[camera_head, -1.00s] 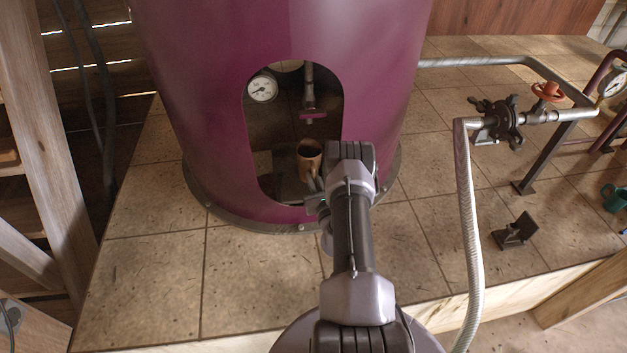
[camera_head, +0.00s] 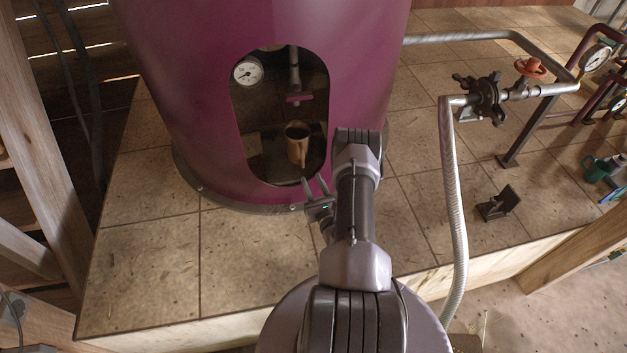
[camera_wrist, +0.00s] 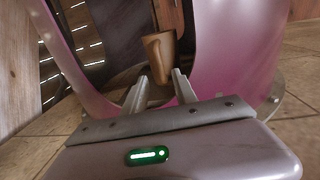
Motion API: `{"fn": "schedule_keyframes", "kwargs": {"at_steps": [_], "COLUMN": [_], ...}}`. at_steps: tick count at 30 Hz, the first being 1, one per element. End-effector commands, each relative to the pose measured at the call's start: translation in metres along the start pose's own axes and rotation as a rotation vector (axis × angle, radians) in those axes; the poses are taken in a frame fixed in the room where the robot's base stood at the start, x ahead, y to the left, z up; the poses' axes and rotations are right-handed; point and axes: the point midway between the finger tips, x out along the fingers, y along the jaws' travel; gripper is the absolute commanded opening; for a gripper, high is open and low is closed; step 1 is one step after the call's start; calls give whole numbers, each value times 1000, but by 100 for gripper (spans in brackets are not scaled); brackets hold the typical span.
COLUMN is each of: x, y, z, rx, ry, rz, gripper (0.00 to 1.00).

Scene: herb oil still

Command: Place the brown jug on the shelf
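The brown jug (camera_head: 298,151) stands upright inside the arched opening of the purple still, below a short metal spout. In the wrist view the jug (camera_wrist: 161,62) shows just beyond and between the fingertips, with a clear gap. My gripper (camera_head: 317,186) is in front of the opening's lower edge, to the right of and nearer than the jug. Its two fingers (camera_wrist: 162,82) are apart and hold nothing. I cannot make out a shelf for certain in these views.
The purple still (camera_head: 180,90) surrounds the opening with its curved wall. Front tiles are clear.

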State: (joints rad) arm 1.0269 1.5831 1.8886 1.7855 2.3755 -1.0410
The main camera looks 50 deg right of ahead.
Motion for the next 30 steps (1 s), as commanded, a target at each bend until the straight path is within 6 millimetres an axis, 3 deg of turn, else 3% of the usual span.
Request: {"fn": "schedule_keyframes", "kwargs": {"at_steps": [3, 7, 10, 11, 13, 14, 16, 17, 18, 19, 20, 21, 22, 24, 27, 30], "x": [-13, -16, 2, 12, 32, 34, 20, 6, -21, -46, -77, -123, -158, -234, -308, -333], "y": [0, 1, 23, 40, 98, 130, 206, 238, 278, 305, 329, 355, 368, 376, 351, 314], "z": [1, 1, 28, 46, 106, 135, 202, 228, 261, 283, 303, 325, 337, 351, 354, 357], "rx": [2, 0, -1, -2, -14, -26, -75, -108, -166, -221, -290, -408, -511, -798, -1308, -1819], "ry": [1, -1, -37, -59, -122, -151, -205, -225, -248, -264, -278, -295, -306, -329, -382, -463], "rz": [-1, 2, 98, 164, 388, 507, 799, 928, 1102, 1234, 1370, 1549, 1672, 1907, 2079, 2027], "gripper": [34, 34, 34, 34, 34, 34, 34, 34, 34, 34, 34, 34, 34, 34, 34, 34]}}
